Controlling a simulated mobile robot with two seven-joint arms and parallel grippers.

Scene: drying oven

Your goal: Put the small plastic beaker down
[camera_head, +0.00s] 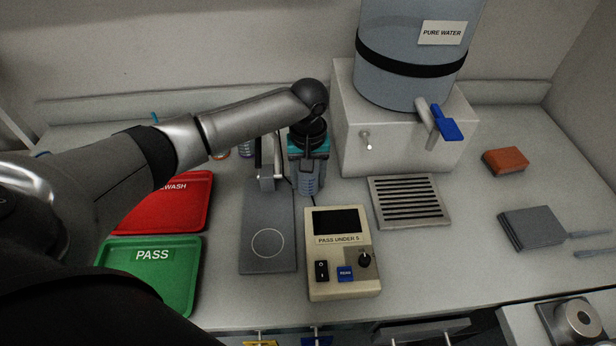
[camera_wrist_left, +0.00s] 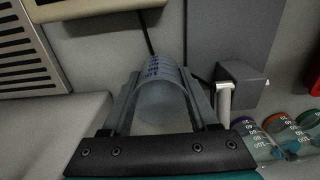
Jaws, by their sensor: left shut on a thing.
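The small plastic beaker (camera_head: 308,184) is a translucent bluish cup with dark blue markings. My left gripper (camera_head: 308,172) is shut on it, just behind the beige meter and right of the grey plate's stand. In the left wrist view the beaker (camera_wrist_left: 163,95) sits between the two grey fingers of my left gripper (camera_wrist_left: 165,100). Whether its base touches the worktop I cannot tell. My right gripper is not in view.
A beige meter (camera_head: 341,280) labelled PASS UNDER 5 and a grey plate (camera_head: 267,215) with a white ring stand in front. A green PASS tray (camera_head: 190,290) and a red tray (camera_head: 195,215) lie left. A drain grate (camera_head: 385,219) and a water tank (camera_head: 400,80) are right.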

